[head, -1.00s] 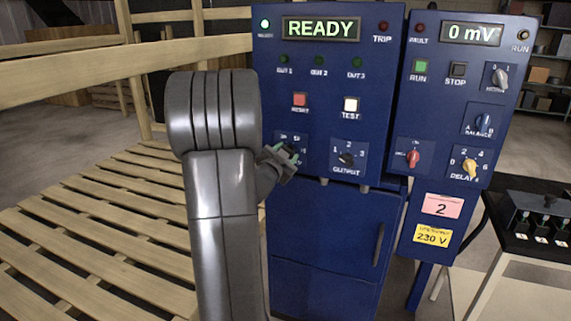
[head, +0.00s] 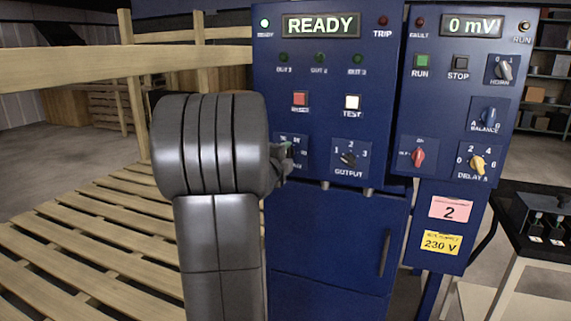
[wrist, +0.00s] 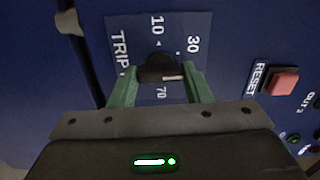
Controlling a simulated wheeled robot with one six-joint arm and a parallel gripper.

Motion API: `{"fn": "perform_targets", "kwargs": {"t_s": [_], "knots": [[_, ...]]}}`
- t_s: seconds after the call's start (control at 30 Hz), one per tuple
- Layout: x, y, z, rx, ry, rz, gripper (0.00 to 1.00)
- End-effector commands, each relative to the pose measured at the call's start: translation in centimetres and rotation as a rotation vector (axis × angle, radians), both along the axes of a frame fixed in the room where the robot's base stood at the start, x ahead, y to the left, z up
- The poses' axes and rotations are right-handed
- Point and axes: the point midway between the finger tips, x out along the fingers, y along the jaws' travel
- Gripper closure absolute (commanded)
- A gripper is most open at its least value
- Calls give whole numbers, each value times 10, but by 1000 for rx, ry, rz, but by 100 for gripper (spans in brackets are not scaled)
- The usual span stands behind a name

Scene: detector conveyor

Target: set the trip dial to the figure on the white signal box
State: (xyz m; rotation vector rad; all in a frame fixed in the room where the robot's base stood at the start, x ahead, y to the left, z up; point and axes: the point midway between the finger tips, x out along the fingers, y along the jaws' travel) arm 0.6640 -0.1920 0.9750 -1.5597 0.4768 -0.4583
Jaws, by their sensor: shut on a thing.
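The trip dial is a black knob (wrist: 160,68) on a blue plate (wrist: 122,40) marked TRIP, with 10, 30 and 70 readable in the wrist view. A light line shows on the knob's lower right side; I cannot tell which figure it stands at. My gripper (wrist: 162,84) has its green fingers on either side of the knob and is shut on it. In the head view my gripper (head: 283,158) is at the dial's plate (head: 301,144), which my arm and gripper partly cover. The white signal box is not identifiable in any view.
The blue cabinet shows READY on its display (head: 321,25). The red reset button (wrist: 284,81) is close to my gripper. The output dial (head: 348,158) is right of it. A second blue panel (head: 455,100) carries more dials. A wooden pallet (head: 90,240) lies left.

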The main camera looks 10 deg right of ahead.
Motion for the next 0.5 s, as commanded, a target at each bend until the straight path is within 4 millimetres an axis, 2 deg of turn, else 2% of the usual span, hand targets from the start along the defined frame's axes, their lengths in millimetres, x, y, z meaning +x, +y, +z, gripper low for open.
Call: {"fn": "perform_targets", "kwargs": {"t_s": [0.5], "knots": [[0, 0, -3, 348, -235, -1, 79]]}}
